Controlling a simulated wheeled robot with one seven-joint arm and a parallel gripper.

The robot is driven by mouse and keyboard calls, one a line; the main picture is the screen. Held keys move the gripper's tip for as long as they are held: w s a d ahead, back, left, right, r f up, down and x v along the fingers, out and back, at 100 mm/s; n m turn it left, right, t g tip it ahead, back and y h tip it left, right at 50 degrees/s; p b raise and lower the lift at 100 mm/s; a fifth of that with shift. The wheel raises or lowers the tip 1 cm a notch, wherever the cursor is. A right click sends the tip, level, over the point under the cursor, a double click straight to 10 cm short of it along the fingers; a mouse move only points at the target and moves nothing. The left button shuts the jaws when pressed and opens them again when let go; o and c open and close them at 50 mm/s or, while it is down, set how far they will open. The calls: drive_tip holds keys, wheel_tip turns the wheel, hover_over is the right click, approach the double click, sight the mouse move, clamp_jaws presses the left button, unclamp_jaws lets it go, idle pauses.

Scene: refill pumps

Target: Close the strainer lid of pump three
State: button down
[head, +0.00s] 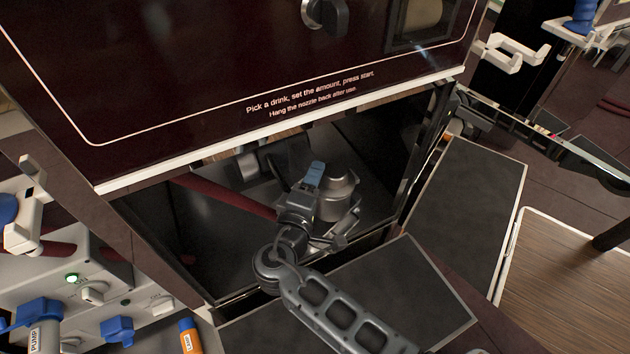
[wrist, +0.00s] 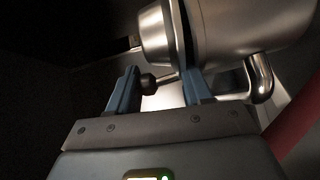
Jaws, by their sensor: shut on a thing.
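The metal strainer (head: 336,205) stands inside the open cabinet bay under the machine's front panel. In the wrist view its round steel body (wrist: 250,28) fills the upper right. The strainer lid (wrist: 157,36) is left of it, with a narrow dark gap between the two. A small dark knob on a short rod (wrist: 148,82) sits between the blue fingers of my gripper (wrist: 160,88). My gripper is shut on this lid handle. In the head view my gripper (head: 314,175) is beside the strainer and partly covers it. No pump number is readable on it.
The dark front panel (head: 250,70) overhangs the bay. Dark flat panels (head: 465,190) lie right and in front of the opening. A dark red pipe (head: 225,196) runs behind my gripper. Bottles and a control box (head: 75,265) stand at the left.

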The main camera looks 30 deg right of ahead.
drive_tip(key=c, duration=0.6)
unclamp_jaws()
drive_tip(key=shift+o, duration=0.5)
drive_tip(key=shift+f, duration=0.1)
